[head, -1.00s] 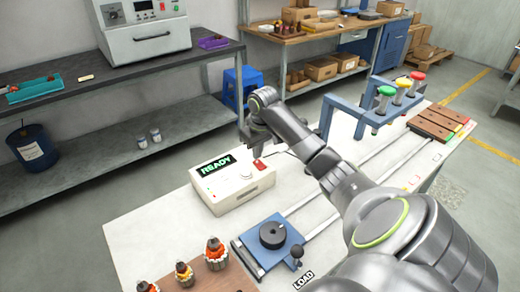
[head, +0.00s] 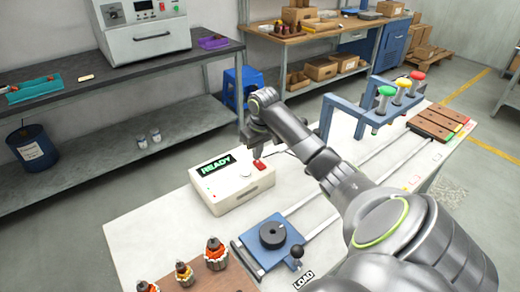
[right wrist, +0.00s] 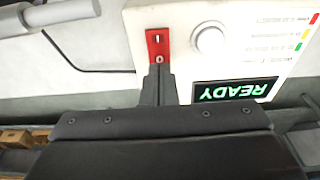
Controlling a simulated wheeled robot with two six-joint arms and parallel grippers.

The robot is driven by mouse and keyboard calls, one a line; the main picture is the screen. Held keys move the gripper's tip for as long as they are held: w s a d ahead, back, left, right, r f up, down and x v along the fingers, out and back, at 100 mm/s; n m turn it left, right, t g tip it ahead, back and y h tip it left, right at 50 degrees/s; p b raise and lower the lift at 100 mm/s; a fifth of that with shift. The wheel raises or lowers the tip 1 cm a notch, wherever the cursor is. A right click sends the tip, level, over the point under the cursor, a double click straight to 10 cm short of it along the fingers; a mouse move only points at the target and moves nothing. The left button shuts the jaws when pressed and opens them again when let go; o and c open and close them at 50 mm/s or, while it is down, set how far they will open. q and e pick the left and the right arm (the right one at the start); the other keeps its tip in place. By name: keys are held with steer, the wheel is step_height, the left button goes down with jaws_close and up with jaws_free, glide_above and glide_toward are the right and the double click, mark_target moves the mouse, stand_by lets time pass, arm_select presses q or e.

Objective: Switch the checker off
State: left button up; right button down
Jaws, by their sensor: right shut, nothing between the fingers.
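The checker (head: 232,200) is a white box on the table, its display lit with a green READY. A red rocker switch (head: 261,166) sits on its top near the right back corner, beside a round white knob (head: 245,169). My right gripper (head: 256,154) is shut and empty, with its fingertips pointing down at the switch. In the right wrist view the fingertips (right wrist: 160,68) are at the end of the red switch (right wrist: 158,42) marked with a circle; whether they touch it, I cannot tell. The lit display (right wrist: 235,91) also shows there. My left gripper is out of view.
A blue winding fixture (head: 270,245) with a black disc stands in front of the checker. Armatures (head: 214,252) stand on a brown board at the front left.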

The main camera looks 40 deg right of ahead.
mark_target(257, 162)
steer(key=shift+f, duration=0.8)
step_height(257, 162, up, 7)
steer(key=p, duration=0.9)
steer(key=shift+r, duration=0.1)
stand_by(0.4)
steer(key=shift+a, duration=0.1)
stand_by(0.4)
